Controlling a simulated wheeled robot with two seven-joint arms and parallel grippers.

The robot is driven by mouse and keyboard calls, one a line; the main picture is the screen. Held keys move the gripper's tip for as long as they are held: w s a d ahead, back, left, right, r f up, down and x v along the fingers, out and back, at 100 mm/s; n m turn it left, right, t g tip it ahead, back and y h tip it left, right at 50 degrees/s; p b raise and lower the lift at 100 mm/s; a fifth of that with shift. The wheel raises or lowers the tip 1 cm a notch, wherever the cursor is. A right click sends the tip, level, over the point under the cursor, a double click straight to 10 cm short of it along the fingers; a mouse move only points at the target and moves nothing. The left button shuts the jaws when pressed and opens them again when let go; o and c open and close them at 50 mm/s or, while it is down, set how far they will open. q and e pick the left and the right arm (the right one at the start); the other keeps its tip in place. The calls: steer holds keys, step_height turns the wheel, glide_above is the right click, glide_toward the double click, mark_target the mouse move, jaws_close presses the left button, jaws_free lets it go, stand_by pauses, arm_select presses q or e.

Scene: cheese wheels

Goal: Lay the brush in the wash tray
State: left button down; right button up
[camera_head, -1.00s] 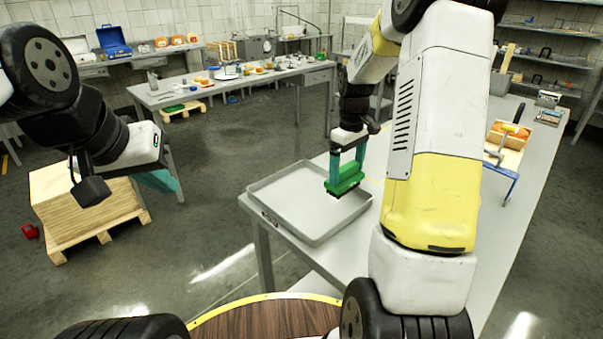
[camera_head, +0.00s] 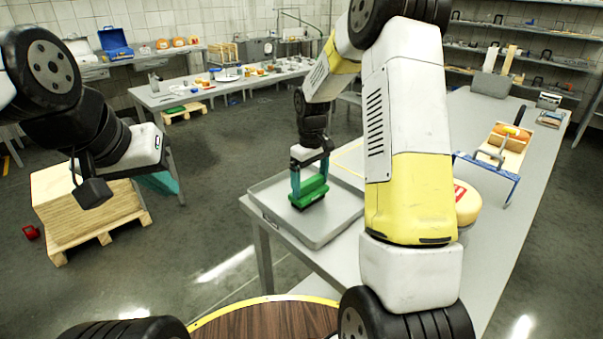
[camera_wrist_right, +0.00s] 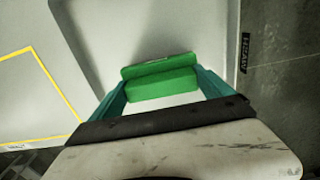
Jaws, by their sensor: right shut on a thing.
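In the right wrist view the brush (camera_wrist_right: 160,82) sits between the fingers. My left gripper (camera_head: 157,181) is over on the left, partly hidden by my arm, and its fingers are not clear.
The tray sits on the near left corner of a long grey table (camera_head: 503,150). A cheese wheel (camera_head: 466,204) shows beside my right arm. A blue-edged stand (camera_head: 487,176) and a wooden box (camera_head: 514,141) lie further right. A pallet stack (camera_head: 85,210) stands on the left floor.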

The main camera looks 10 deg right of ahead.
mark_target(311, 181)
steer(key=o, duration=1)
steer(key=shift+f, duration=0.1)
steer(key=shift+o, duration=0.2)
step_height(311, 181, up, 12)
steer(key=s+r+m+t+y, duration=0.1)
steer(key=s+r+m+t, duration=0.2)
steer(key=s+r, duration=0.85)
steer(key=s+a+f+m+t+y, duration=0.1)
steer(key=s+f+m+t, duration=0.1)
steer(key=s, duration=1.3)
steer(key=shift+m+t, duration=0.6)
